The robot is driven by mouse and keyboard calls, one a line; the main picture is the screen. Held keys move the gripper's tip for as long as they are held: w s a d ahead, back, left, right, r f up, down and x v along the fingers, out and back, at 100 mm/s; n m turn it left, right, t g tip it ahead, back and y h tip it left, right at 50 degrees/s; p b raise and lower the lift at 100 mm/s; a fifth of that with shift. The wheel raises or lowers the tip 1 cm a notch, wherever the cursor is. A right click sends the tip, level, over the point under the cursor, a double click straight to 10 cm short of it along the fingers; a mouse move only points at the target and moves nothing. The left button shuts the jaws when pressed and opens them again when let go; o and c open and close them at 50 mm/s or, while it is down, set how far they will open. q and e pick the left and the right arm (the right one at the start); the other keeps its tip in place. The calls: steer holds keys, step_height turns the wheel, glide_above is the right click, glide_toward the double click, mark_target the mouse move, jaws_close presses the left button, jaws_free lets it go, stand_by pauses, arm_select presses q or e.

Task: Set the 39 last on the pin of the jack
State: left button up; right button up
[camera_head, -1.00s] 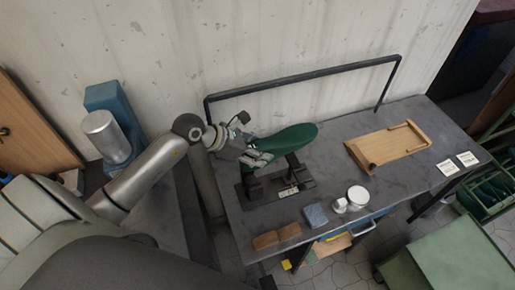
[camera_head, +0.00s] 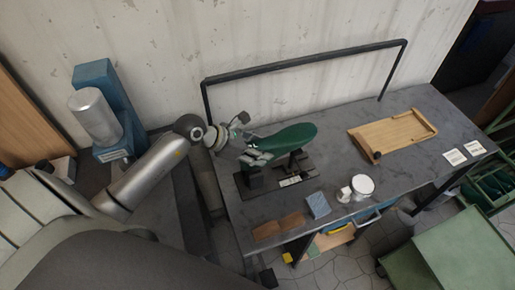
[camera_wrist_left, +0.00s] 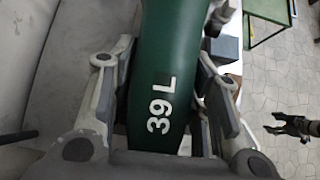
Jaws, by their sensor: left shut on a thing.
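My left gripper (camera_head: 257,157) is shut on the green last (camera_head: 285,138), marked "39 L" in the left wrist view (camera_wrist_left: 162,70). The last points to the right, with its marked end between the fingers. It is over the jack (camera_head: 290,181), a black base with upright posts on the bench. The last and fingers hide the top of the jack, so I cannot tell whether the last touches the pin. In the left wrist view, my right gripper (camera_wrist_left: 290,128) is small and dark at the right, over the floor, with its fingers apart.
A black rail (camera_head: 300,64) runs along the back. A green table (camera_head: 440,245) stands at front right.

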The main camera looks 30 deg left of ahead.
arm_select(q)
steer(key=shift+f, duration=0.25)
stand_by(0.5)
steer(key=o, duration=1.1)
step_height(320, 180, up, 10)
steer(key=shift+d, duration=0.1)
